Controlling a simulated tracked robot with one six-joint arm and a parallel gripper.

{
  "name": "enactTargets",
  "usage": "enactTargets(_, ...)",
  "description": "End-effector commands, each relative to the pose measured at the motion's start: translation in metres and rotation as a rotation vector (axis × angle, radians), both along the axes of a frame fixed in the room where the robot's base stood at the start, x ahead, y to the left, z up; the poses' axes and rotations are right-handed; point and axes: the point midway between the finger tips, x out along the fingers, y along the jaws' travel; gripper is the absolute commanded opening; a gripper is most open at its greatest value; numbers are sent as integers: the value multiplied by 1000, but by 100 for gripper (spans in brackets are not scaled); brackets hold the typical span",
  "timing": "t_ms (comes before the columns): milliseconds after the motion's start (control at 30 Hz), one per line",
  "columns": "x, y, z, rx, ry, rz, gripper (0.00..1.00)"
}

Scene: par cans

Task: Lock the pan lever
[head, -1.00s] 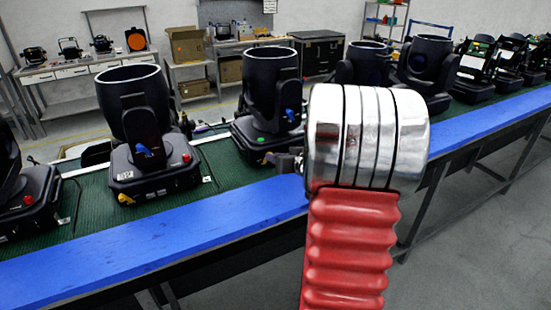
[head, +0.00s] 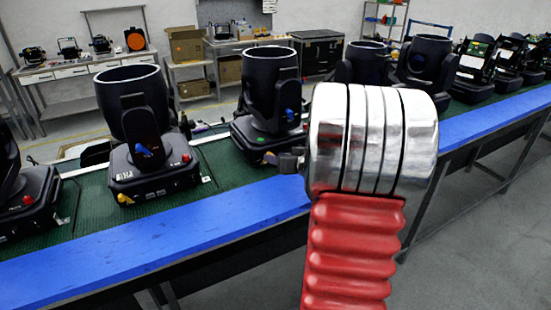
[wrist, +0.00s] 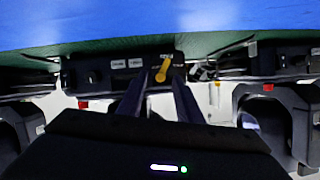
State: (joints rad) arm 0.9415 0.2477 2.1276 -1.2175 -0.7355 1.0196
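In the wrist view, a yellow lever (wrist: 162,69) sits on the front of a black fixture base (wrist: 110,66), beside white labels. My gripper (wrist: 161,84) is open, with one dark finger on each side of the lever's line. The lever shows between the fingertips; I cannot tell whether they touch it. In the head view, part of my gripper (head: 290,161) shows as a dark shape at the front of the second fixture (head: 270,90), and my arm hides the rest. The left fixture (head: 135,110) has a yellow lever (head: 125,198) at its base's front corner.
The fixtures stand in a row on a green belt (head: 85,205) behind a blue rail (head: 150,240). More fixtures (head: 425,60) stand to the right. In the wrist view, the blue rail (wrist: 160,22) lies along the top. Grey floor (head: 480,220) is clear at right.

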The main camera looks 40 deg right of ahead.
Motion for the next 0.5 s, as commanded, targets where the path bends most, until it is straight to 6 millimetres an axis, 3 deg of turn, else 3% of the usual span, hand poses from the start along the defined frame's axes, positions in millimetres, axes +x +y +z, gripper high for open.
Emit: enactTargets(500,-71,13,29,-3,0,-4,32)
